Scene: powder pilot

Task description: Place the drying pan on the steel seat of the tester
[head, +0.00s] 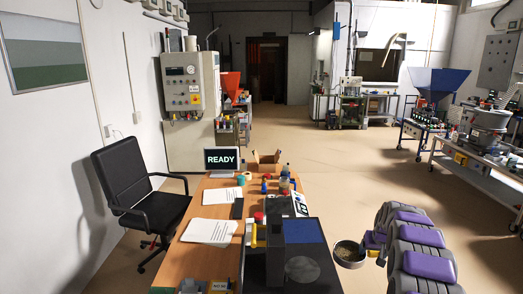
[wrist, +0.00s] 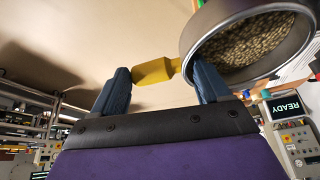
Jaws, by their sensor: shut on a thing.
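The drying pan (head: 350,262) is a round metal dish with brownish-green granules in it, in the air to the right of the desk in the head view. In the wrist view the pan (wrist: 190,45) is large at the upper right, and its yellow handle (wrist: 153,71) lies between my fingers. My gripper (head: 374,241) is shut on that handle; its two blue-grey fingers also show in the wrist view (wrist: 160,85). The tester (head: 305,231) is a dark block with a blue top on the desk. Its round grey steel seat (head: 302,270) is bare, left of the pan and apart from it.
The wooden desk (head: 205,262) holds papers (head: 210,232), a READY screen (head: 221,160), small bottles and a cardboard box (head: 264,164). A black office chair (head: 135,185) stands left of it. Open floor lies behind and to the right; benches line the right side.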

